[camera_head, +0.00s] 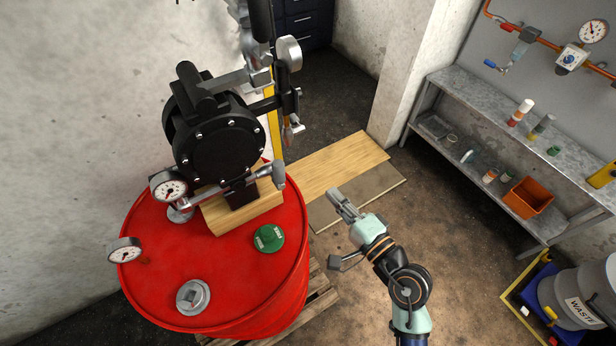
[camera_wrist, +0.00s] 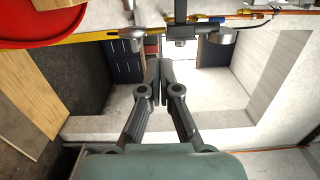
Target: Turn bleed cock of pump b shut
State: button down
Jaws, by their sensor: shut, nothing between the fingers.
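A black pump (camera_head: 215,140) with a round bolted cover stands on a wooden block on a red drum (camera_head: 145,225). Metal pipework with small fittings (camera_head: 293,128) runs up its right side. I cannot tell which fitting is the bleed cock, or see a label naming pump b. My gripper (camera_head: 338,200) is shut and empty, to the right of the drum and apart from the pump. In the wrist view its fingers (camera_wrist: 160,75) are together, with metal fittings (camera_wrist: 180,32) beyond them at the top and the drum's red rim (camera_wrist: 50,43) at upper left.
A green cap (camera_head: 269,238) and grey bung (camera_head: 193,297) are on the drum top. A metal shelf (camera_head: 470,95) stands right, with an orange bin (camera_head: 528,198).

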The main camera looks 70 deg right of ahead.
aim_at(279, 176)
jog(key=w+d+p, duration=0.3)
jog(key=w+p, duration=0.1)
jog(key=w, duration=0.6)
jog(key=shift+w, duration=0.15)
jog(key=shift+d, duration=0.1)
jog(key=shift+w+a+r+p, duration=0.1)
jog(key=shift+w+a+p, duration=0.15)
jog(key=shift+p, duration=0.1)
